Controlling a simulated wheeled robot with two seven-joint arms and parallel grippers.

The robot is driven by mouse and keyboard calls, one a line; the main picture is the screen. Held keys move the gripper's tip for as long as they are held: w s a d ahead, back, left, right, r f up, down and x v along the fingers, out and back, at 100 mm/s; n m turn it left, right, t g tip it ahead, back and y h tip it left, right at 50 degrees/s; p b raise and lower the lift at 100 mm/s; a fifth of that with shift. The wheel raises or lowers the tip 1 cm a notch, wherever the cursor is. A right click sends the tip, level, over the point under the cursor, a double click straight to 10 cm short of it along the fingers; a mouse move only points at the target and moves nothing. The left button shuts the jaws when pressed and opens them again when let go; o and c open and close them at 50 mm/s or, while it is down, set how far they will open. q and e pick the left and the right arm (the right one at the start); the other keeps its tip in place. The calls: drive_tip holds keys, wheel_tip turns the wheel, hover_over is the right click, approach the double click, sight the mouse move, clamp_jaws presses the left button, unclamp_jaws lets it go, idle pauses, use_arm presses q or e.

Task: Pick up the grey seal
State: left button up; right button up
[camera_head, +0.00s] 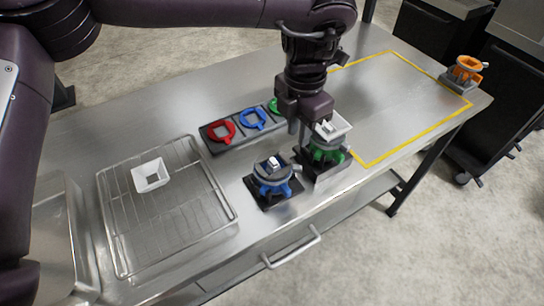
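My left gripper (308,124) points down at the back left of the green dispenser (325,155). Its fingertips are partly hidden, so I cannot tell whether it is open or shut. A white square funnel (334,127) sits on top of the green dispenser, close beside the gripper; I cannot tell whether they touch. A grey round part (273,170) with a small pale block on top sits on the blue dispenser (272,186), left of the gripper. I cannot make out for sure which grey part is the seal. My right gripper is not in view.
A rack (217,147) holds red, blue and green rings behind the dispensers. Another white funnel (150,174) rests on a wire tray (187,212) at left. An orange dispenser (465,70) stands at the far right corner. The yellow-outlined area (400,100) is clear.

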sight(294, 153)
use_arm(q)
drive_tip(key=f, duration=0.2)
drive_tip(key=f+p, duration=0.1)
drive_tip(key=shift+a+f, duration=0.35)
drive_tip(key=shift+w+f+p, duration=0.1)
drive_tip(key=shift+f+p, duration=0.25)
drive_tip(key=shift+f, duration=0.55)
clamp_jaws()
drive_tip(key=shift+r, duration=0.1)
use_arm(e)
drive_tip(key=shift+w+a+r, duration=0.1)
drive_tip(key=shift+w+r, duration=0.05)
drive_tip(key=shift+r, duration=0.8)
